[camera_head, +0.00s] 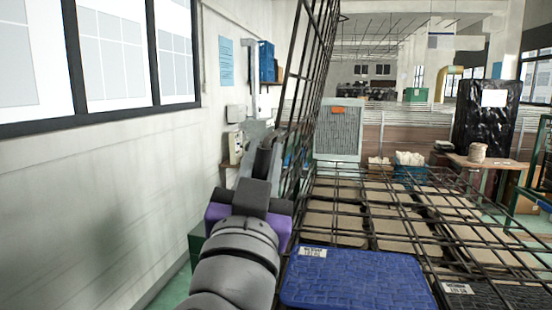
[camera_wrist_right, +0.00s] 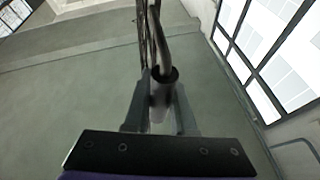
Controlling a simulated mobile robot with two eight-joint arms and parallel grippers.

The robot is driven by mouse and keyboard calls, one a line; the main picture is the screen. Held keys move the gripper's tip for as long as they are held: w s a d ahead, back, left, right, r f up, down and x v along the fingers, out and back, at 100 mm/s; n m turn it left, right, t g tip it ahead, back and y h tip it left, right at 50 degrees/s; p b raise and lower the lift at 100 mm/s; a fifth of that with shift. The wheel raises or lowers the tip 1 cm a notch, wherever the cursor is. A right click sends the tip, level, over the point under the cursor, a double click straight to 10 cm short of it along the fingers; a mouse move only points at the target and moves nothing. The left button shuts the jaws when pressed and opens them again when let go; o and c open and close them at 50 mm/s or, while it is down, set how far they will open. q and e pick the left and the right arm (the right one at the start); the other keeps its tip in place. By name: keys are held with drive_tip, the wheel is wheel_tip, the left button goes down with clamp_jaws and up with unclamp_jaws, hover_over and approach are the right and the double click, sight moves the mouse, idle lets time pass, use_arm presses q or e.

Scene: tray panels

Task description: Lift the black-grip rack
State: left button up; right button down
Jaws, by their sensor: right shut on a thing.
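The black wire rack (camera_head: 312,70) stands steeply tilted in the head view, its upper end running out of the top of the picture. My right gripper (camera_head: 263,157) is at its lower left side. In the right wrist view the gripper (camera_wrist_right: 161,108) is shut on the rack's dark round grip (camera_wrist_right: 163,85), with one finger on each side of it. Thin black wires (camera_wrist_right: 148,28) of the rack run up beyond the grip. The exact contact is partly hidden in the head view by my own arm. My left gripper is in neither view.
A flat black wire grid (camera_head: 437,238) with tan panels lies to the right. A blue textured panel (camera_head: 355,280) with a white label is at the front. A windowed wall (camera_head: 110,190) runs close on the left. Green floor (camera_wrist_right: 60,110) shows below the gripper.

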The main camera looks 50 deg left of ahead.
drive_tip(key=shift+f, duration=0.15)
drive_tip(key=c, duration=0.8)
unclamp_jaws()
drive_tip(key=shift+o, duration=0.2)
